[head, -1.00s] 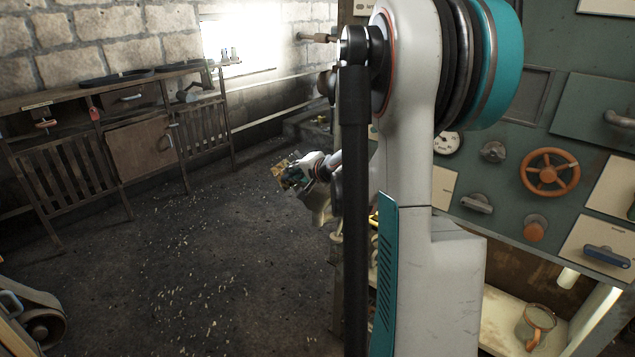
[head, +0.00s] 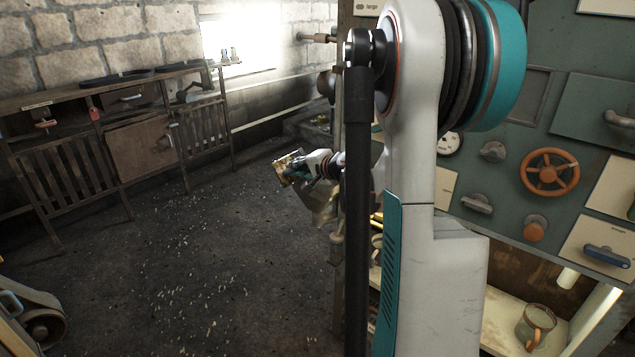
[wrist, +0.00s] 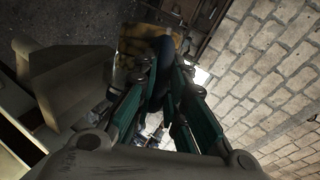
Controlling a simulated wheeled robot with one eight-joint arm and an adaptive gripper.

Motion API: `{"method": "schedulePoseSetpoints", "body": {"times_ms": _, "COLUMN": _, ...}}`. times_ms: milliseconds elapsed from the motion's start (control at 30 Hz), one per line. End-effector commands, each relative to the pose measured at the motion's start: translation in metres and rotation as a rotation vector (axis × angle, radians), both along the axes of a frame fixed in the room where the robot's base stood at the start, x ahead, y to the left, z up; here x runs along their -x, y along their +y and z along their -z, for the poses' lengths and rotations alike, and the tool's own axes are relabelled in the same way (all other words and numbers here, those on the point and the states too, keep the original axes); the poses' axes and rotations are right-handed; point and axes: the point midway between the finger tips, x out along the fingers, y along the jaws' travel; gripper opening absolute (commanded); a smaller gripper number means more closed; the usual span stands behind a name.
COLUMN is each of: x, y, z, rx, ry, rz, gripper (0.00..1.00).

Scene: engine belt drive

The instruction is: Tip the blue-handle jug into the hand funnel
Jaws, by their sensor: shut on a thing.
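My gripper (head: 293,170) is out past my arm at mid-height in the head view, small and partly hidden. It is shut on the dark blue handle (wrist: 161,62) of the jug, seen between the fingers in the wrist view. The jug's yellowish, worn body (wrist: 130,50) is just beyond the fingertips; it also shows at the gripper's end in the head view (head: 284,165). Its contents are hidden. A grey-beige flared thing (wrist: 68,82), probably the hand funnel, is left of the fingers in the wrist view. A pale shape (head: 320,207) hangs below the gripper in the head view.
A green panel with an orange wheel (head: 549,172) and knobs stands on the right. A mug (head: 535,326) sits on the shelf below it. A wooden bench (head: 140,150) lines the back left wall. The floor between is open.

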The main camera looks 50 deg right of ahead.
Motion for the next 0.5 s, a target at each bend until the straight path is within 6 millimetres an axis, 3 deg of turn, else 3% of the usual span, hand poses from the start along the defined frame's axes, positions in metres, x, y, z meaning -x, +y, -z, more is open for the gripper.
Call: {"method": "schedulePoseSetpoints", "body": {"times_ms": 500, "x": 0.0045, "y": -0.0105, "z": -0.0049, "rx": -0.063, "ry": -0.030, "rz": 0.001, "gripper": 0.00}}
